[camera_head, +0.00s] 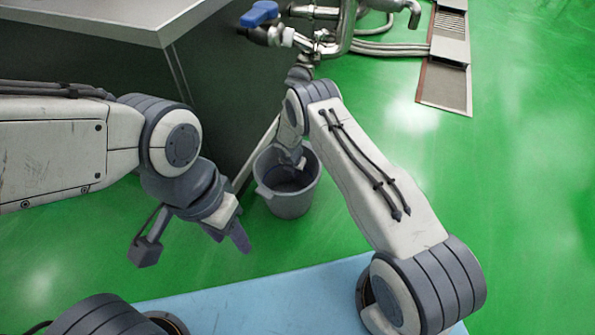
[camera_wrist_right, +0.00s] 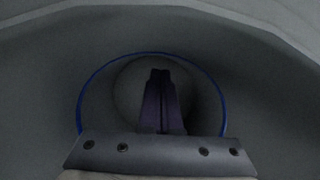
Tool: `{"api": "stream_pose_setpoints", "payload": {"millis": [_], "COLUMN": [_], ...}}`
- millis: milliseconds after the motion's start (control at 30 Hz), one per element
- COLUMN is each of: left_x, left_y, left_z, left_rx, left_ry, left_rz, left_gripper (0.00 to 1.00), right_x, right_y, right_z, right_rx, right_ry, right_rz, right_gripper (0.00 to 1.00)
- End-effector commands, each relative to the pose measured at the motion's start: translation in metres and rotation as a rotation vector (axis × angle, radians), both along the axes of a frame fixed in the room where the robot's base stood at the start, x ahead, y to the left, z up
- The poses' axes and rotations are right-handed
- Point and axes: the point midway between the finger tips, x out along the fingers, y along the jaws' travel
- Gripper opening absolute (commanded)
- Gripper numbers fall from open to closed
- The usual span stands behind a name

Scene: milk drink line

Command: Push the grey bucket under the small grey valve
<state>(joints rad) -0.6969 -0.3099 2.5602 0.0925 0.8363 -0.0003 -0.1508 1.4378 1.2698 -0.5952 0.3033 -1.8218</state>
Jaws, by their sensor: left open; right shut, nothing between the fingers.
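The grey bucket (camera_head: 290,206) stands upright on the green floor beside the dark cabinet in the head view. My left gripper (camera_head: 236,236) is open and empty, left of and nearer than the bucket. A metal valve with a blue handle (camera_head: 260,14) is on the pipes above and behind the bucket; I cannot tell which valve is the small grey one.
The dark cabinet (camera_head: 226,85) with a pale top fills the upper left, close to the bucket. Metal pipes (camera_head: 345,25) and a curved spout (camera_head: 412,10) are at the top. A floor drain (camera_head: 445,85) lies at upper right. Green floor is clear at right.

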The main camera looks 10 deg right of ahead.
Motion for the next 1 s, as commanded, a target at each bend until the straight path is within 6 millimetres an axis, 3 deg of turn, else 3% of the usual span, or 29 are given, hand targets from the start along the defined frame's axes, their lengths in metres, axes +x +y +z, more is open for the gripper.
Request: {"api": "stream_pose_setpoints", "payload": {"millis": [133, 200, 500, 1000], "left_x": [0.000, 0.000, 0.000, 0.000], "left_y": [0.000, 0.000, 0.000, 0.000], "left_z": [0.013, 0.031, 0.062, 0.068], "left_rx": [0.000, 0.000, -0.001, 0.000], "left_ry": [0.000, 0.000, -0.001, 0.000], "left_rz": [0.000, 0.000, 0.000, 0.000], "left_gripper": [0.50, 0.50, 0.50, 0.50], "right_x": [-0.017, -0.017, -0.030, -0.033], "right_y": [0.030, 0.029, 0.037, 0.042], "right_z": [0.003, 0.031, 0.084, 0.106], "right_rx": [-0.001, 0.000, 0.000, 0.003], "right_ry": [0.004, -0.002, 0.001, -0.005], "right_rz": [0.022, 0.016, 0.013, -0.005], "right_gripper": [0.00, 0.00, 0.00, 0.00]}}
